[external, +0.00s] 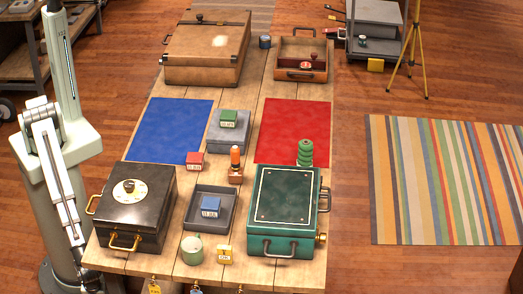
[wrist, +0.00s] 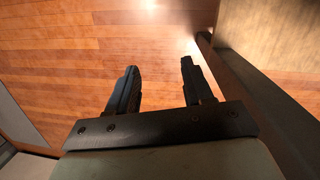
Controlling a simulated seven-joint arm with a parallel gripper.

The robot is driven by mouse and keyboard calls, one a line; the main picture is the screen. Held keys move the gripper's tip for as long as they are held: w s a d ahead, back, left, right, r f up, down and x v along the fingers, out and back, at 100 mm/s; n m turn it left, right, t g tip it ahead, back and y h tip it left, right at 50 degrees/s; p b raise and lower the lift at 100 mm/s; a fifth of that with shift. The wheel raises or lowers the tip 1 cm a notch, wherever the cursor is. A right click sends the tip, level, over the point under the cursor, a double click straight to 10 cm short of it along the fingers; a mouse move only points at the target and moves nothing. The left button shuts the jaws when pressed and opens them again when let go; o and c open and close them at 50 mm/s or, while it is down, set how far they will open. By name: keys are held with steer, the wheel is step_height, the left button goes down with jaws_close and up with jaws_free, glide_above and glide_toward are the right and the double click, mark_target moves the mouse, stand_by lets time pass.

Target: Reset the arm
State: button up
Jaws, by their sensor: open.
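My gripper (wrist: 158,82) shows in the wrist view with its two dark fingers spread apart and nothing between them. Below the fingers is bare wooden floor (wrist: 100,55). In the external view my arm stands at the left, beside the wooden table (external: 145,135). The gripper itself cannot be made out in that view.
The table holds a black box (external: 150,232), a green box (external: 262,212), a brown case (external: 203,50), an open brown tray (external: 303,73), a blue mat (external: 170,130), a red mat (external: 292,130) and several small blocks. A striped rug (external: 440,180) lies on the floor at right.

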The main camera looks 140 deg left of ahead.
steer(key=s+a+n+g, duration=0.2)
steer(key=s+a, duration=0.3)
steer(key=s, duration=0.8)
steer(key=s+a+f+n+g, duration=0.1)
steer(key=s+a+n, duration=0.3)
steer(key=s, duration=1)
steer(key=shift+a+f+n+g, duration=0.3)
steer(key=shift+a+g, duration=0.2)
steer(key=shift+g, duration=0.4)
